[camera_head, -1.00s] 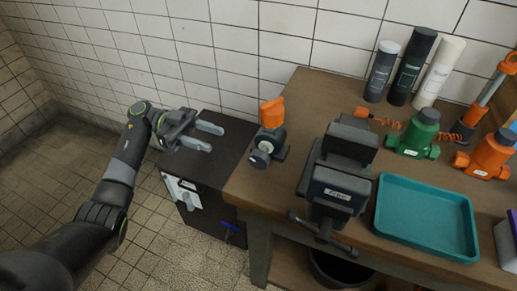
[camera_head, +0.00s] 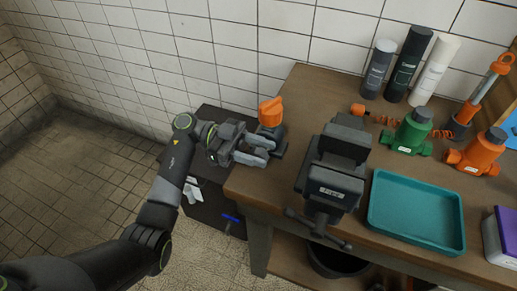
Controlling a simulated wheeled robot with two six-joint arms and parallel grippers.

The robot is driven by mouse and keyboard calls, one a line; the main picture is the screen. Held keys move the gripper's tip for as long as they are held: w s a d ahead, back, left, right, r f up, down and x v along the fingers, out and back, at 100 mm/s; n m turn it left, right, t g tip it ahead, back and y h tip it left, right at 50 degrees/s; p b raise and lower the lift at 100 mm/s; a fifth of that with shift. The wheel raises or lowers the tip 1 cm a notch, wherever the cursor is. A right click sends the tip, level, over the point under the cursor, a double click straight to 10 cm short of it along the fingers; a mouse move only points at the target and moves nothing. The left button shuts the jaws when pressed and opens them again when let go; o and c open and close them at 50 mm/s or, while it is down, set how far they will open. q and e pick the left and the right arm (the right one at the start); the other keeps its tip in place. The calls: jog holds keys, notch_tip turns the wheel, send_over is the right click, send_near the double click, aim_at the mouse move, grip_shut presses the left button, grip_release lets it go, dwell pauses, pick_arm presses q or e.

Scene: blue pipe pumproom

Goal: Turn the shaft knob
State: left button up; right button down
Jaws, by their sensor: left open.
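The orange knob (camera_head: 270,111) sits on top of a dark grey pump-like body (camera_head: 280,141) at the left end of the wooden workbench. My left gripper (camera_head: 262,152) is open, its two grey fingers pointing right, at the near left side of the grey body and below the orange knob. The fingers partly hide the lower body. I cannot tell whether they touch it. The fingers are not around the orange knob. My right gripper is not in view.
A dark vise (camera_head: 335,170) stands on the workbench (camera_head: 300,95) right of the knob. A teal tray (camera_head: 415,212), a green valve body (camera_head: 411,131), an orange one (camera_head: 480,153) and several bottles (camera_head: 407,66) are farther right. A dark cabinet (camera_head: 213,210) stands left of the bench.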

pick_arm(q)
jog(key=shift+c, duration=0.3)
grip_shut()
jog(key=shift+a+f+g+h, duration=0.2)
jog(key=shift+g+h, duration=0.1)
jog(key=shift+h, duration=0.6)
jog(key=shift+w+a+r+g+h+b, duration=0.1)
jog(key=shift+g+h+b, duration=0.15)
jog(key=shift+h, duration=0.35)
jog(key=shift+w+a+r+g+h+b, duration=0.15)
jog(key=shift+h+b, duration=0.1)
jog(key=shift+h, duration=0.35)
jog(key=shift+s+f, duration=0.1)
jog(key=shift+o, duration=0.3)
grip_release()
